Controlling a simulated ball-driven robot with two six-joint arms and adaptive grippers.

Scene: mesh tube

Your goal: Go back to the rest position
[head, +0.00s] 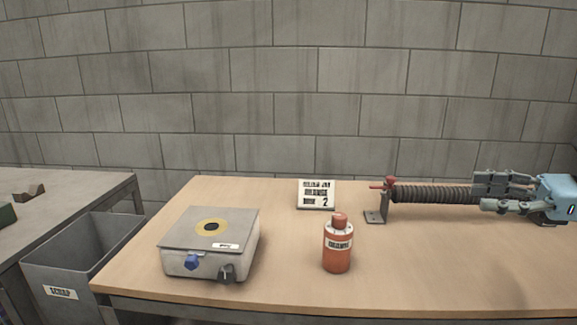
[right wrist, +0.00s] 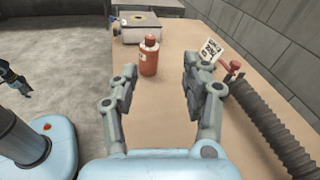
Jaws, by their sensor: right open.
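My right gripper (head: 480,193) is at the right of the head view, its fingers pointing left. In the right wrist view its two fingers (right wrist: 158,85) are spread wide with nothing between them. A dark ribbed tube (head: 432,195) runs right from a bracket with a red knob (head: 390,182). In the head view the gripper overlaps the tube's right part. In the right wrist view the tube (right wrist: 268,122) lies outside the fingers, to their right. Dark finger-like parts at the left edge of that view look like my left gripper (right wrist: 14,84); their opening is unclear.
On the wooden table (head: 290,282) stand a grey box device (head: 205,262) with knobs, an upright red bottle (head: 337,250) and a small sign (head: 316,195). A grey bin (head: 60,270) is left of the table, beside another bench (head: 75,205). A block wall stands behind.

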